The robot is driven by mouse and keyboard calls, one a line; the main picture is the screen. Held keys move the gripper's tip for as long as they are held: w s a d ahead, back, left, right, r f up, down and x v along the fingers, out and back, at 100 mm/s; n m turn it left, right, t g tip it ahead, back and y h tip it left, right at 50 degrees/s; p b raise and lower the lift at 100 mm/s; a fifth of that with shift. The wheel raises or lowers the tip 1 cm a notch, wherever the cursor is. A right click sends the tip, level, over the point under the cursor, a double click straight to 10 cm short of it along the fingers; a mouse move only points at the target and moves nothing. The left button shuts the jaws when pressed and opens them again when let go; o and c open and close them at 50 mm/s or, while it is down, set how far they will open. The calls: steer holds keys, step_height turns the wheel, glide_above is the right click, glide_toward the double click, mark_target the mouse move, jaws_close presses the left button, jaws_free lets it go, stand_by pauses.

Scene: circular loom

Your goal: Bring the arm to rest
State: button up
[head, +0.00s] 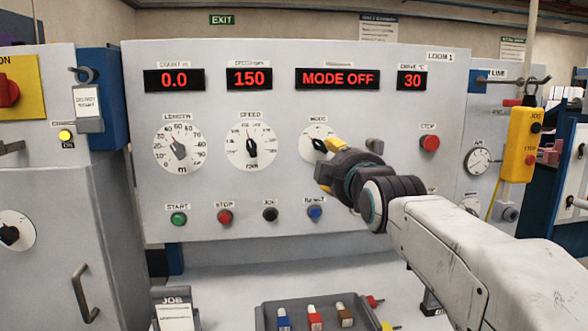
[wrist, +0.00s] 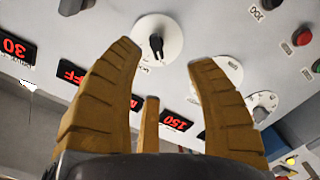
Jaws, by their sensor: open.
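My gripper (head: 323,166) is at the end of my arm, which reaches in from the lower right of the head view. It is in front of the loom's panel, just below the MODE dial (head: 312,133), and covers part of that dial. In the wrist view my gripper (wrist: 163,54) has its yellow fingers spread, with nothing between them. A white dial with a black knob (wrist: 156,44) shows beyond the fingertips and looks apart from them. The mode display (head: 337,79) reads MODE OFF.
The grey panel (head: 225,110) carries LENGTH (head: 179,149) and SPEED (head: 251,146) dials, a row of buttons and a red STOP button (head: 429,143). A tray (head: 262,317) with several coloured items is below. A yellow pendant (head: 523,143) hangs at right.

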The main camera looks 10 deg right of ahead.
steer(key=s+f+m+g+p, duration=0.4)
steer(key=s+f, duration=0.7)
steer(key=s, duration=0.4)
steer(key=s+f+m+g+p, duration=0.5)
steer(key=s+f+g, duration=0.4)
steer(key=s, duration=0.6)
step_height(320, 180, down, 2)
steer(key=shift+s+f+p, duration=0.15)
steer(key=shift+s+p, duration=0.25)
steer(key=shift+p, duration=0.15)
steer(key=shift+a, duration=0.1)
